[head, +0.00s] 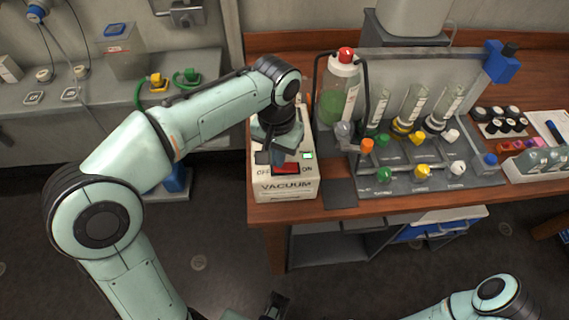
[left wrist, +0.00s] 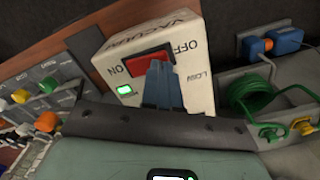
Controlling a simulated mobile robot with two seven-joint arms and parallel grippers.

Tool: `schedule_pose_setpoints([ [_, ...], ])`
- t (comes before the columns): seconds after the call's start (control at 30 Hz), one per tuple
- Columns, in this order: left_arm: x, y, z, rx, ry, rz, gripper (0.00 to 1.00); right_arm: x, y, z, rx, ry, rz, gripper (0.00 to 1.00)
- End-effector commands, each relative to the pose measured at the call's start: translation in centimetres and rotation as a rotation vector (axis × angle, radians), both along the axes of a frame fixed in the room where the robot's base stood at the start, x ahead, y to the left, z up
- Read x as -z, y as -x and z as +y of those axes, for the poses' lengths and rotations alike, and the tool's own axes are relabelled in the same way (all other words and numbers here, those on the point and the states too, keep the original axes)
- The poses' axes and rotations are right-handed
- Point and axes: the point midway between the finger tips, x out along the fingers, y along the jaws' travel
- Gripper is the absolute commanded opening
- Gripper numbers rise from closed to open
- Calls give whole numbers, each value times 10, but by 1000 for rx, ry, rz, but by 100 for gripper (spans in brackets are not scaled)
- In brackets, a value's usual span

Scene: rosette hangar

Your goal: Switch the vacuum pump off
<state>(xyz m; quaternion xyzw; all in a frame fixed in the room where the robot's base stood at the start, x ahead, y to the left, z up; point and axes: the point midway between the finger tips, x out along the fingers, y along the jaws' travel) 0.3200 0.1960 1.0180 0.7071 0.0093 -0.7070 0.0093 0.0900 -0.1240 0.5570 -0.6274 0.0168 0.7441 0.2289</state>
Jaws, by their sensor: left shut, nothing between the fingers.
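The vacuum pump (head: 287,188) is a cream box lettered VACUUM at the left end of the wooden bench. It also shows in the left wrist view (left wrist: 195,37). Its red rocker switch (head: 286,169) lies between the words OFF and ON. In the left wrist view the switch (left wrist: 140,66) is partly hidden by my fingers. A small green light (left wrist: 124,89) glows on the ON side. My left gripper (head: 278,158) is shut and empty, its tips (left wrist: 160,64) over the switch's OFF side. I cannot tell whether they touch it.
A bottle with green liquid (head: 333,105) and a grey rack with coloured knobs (head: 420,180) stand right of the pump. Green cable (left wrist: 245,95) and plugs lie on the grey ledge (head: 110,130) at left. My right arm (head: 490,295) is low at the bottom right.

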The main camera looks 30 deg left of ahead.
Motion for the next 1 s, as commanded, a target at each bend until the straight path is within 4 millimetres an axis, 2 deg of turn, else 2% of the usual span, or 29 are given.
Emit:
schedule_pose_setpoints([
  [1.0, 16, 0, 0, 0, 0, 1, 0, 10, 3, 0, 0, 0, 3, 61],
])
